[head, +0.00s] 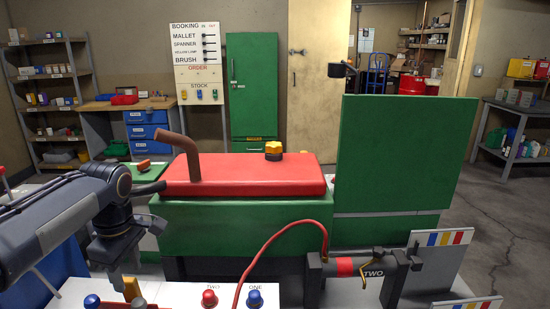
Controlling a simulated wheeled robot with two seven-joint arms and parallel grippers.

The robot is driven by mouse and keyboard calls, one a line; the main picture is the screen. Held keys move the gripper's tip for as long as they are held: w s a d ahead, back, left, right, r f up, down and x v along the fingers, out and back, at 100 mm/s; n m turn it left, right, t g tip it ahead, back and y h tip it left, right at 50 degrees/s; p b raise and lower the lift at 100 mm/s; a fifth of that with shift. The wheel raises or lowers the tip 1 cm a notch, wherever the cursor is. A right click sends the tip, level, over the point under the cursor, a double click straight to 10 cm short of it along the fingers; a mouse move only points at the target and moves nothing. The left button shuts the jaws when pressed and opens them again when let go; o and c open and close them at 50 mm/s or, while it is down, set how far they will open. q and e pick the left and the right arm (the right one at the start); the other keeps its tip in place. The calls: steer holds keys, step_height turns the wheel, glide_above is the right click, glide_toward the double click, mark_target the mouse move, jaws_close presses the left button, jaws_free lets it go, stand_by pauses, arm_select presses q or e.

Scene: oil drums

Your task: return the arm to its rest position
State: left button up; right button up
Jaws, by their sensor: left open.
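My left arm (60,215) comes in from the left edge. My left gripper (122,280) points down at its end, over the left part of a white panel, and is open. I see nothing held in it, though its fingertips are partly hard to make out. A yellow piece shows right beside the fingers; I cannot tell whether they touch. My right gripper is not in view.
A green machine (235,230) with a red top (245,172) and yellow cap (273,150) stands ahead. The white panel (180,291) carries a red knob (209,298) and a blue knob (255,298). A red hose (270,243) arches over it. Open floor (500,220) lies right.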

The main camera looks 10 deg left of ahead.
arm_select(q)
steer(key=s+d+f+m+t+h+p, duration=0.1)
steer(key=s+d+m+t+h+p, duration=0.1)
steer(key=s+d+m, duration=0.5)
steer(key=s+d+f+m+t+h+p, duration=0.2)
steer(key=s+d+m, duration=0.5)
steer(key=s, duration=0.5)
steer(key=shift+m+t+h, duration=0.4)
steer(key=shift+m+t, duration=0.2)
steer(key=shift+m, duration=0.4)
steer(key=shift+f, duration=0.1)
